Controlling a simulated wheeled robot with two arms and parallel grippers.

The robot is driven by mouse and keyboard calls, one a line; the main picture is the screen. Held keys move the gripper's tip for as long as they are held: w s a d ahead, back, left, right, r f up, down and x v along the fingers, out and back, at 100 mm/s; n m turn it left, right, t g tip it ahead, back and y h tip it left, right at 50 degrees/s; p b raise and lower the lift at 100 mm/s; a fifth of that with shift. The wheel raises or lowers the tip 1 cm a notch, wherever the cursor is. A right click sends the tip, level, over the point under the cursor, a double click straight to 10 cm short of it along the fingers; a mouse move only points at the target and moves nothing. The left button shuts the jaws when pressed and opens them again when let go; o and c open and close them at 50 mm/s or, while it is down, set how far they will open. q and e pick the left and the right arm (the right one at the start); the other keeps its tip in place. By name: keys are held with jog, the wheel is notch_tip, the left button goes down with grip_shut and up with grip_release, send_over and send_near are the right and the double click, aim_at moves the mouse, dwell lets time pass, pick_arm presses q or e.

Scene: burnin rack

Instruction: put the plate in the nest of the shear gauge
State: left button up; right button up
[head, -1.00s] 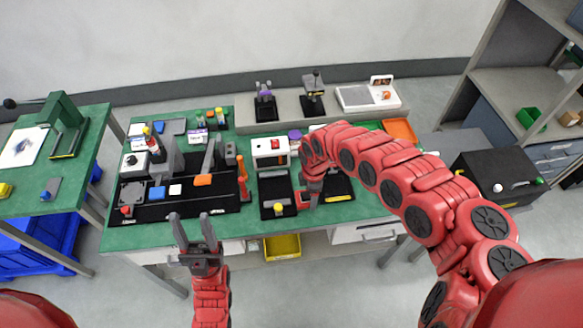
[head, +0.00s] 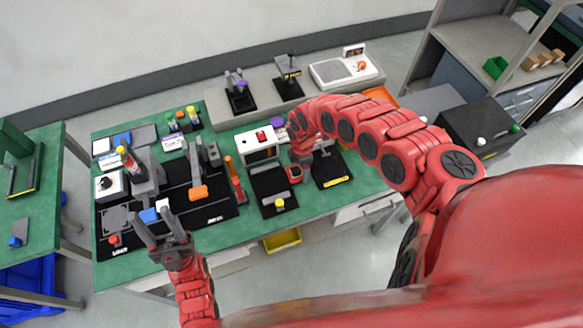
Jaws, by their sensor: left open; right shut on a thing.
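My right gripper (head: 296,173) points down between two black stations in the middle of the green bench. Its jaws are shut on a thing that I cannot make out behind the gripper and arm. My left gripper (head: 154,221) is open and empty, seen over the near edge of the black mat at the left. I cannot tell which object is the plate. I cannot tell which station is the shear gauge; one black base (head: 268,184) has a yellow knob, another (head: 330,166) a yellow label.
A white box with a red button (head: 257,146) stands behind the knobbed base. The black mat (head: 207,213) carries grey fixtures and an orange-handled part (head: 198,193). A back shelf (head: 218,111) holds two black stands and a white scale (head: 345,70). A yellow bin (head: 283,240) sits below the bench.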

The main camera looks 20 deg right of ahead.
jog(key=shift+a, duration=0.1)
jog(key=shift+s+d, duration=0.15)
jog(key=shift+d, duration=0.2)
jog(key=shift+d+f, duration=0.1)
jog(key=shift+f, duration=0.1)
jog(key=o, duration=1.1)
jog(key=shift+r, duration=0.1)
jog(key=shift+c, duration=0.2)
jog(key=shift+o, duration=0.9)
jog(key=shift+a, duration=0.2)
